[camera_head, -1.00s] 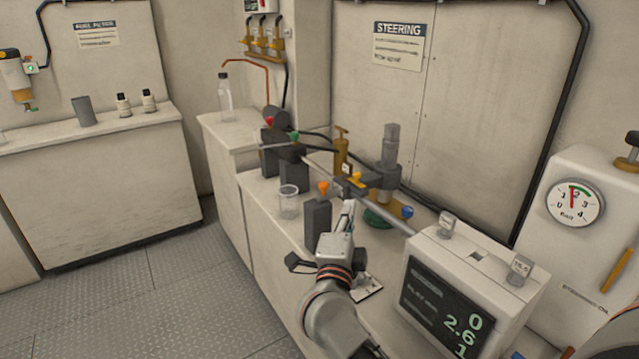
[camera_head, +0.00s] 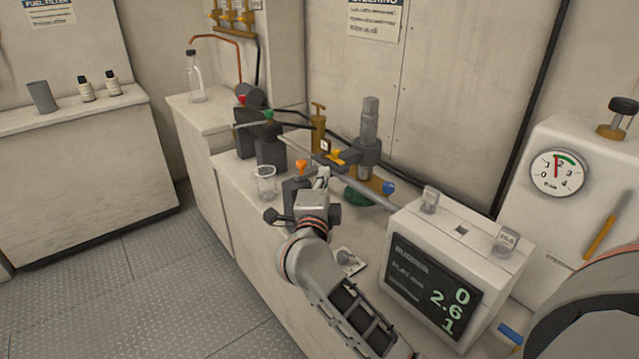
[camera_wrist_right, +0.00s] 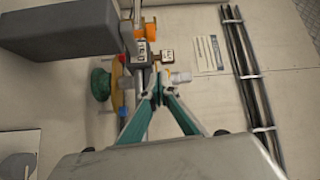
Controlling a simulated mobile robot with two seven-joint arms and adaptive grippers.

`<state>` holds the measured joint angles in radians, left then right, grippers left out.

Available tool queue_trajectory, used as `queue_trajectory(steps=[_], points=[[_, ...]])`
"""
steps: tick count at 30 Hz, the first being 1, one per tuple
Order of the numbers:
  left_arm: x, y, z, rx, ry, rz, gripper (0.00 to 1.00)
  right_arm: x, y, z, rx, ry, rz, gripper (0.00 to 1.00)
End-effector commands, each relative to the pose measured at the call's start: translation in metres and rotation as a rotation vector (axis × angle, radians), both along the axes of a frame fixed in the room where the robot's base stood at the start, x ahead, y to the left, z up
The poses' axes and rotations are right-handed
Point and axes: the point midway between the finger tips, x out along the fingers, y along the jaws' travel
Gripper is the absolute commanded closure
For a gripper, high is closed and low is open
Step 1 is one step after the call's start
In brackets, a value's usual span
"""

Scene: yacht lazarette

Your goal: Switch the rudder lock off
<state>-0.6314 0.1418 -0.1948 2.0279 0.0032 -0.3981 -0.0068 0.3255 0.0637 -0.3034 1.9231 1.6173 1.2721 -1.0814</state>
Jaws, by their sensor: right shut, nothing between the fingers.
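A metal rod (camera_head: 376,200) runs across the counter. A dark block with a yellow-orange part (camera_head: 343,155) and a small label sits at the rod. The label is too small to read, so I cannot tell which part is the rudder lock. My right gripper (camera_head: 323,176) is just in front of this block. In the right wrist view its fingers (camera_wrist_right: 158,88) are together and empty, their tips over or beside the yellow part (camera_wrist_right: 165,72); contact is unclear. An orange knob (camera_head: 302,167) tops a dark block left of the gripper. My left gripper is out of view.
A display box (camera_head: 456,225) stands to the right on the counter. A clear beaker (camera_head: 264,183) stands left of my gripper. A grey upright cylinder (camera_head: 369,135) and a brass pump-like piece (camera_head: 318,130) stand behind. A blue knob (camera_head: 389,187) is right of them.

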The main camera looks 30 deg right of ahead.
Motion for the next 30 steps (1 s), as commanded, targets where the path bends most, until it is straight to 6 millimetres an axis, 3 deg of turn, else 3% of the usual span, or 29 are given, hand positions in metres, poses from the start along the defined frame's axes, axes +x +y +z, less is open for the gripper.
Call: queue_trajectory(steps=[8, 18, 30], points=[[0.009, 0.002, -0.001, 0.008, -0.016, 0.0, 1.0, 0.044, -0.035, 0.0, -0.001, 0.002, -0.002, 1.0], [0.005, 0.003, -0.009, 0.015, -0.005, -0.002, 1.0, 0.057, -0.001, -0.005, 0.001, 0.002, 0.0, 1.0], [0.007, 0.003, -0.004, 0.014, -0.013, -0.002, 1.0, 0.057, 0.003, -0.003, 0.001, 0.0, 0.0, 1.0]])
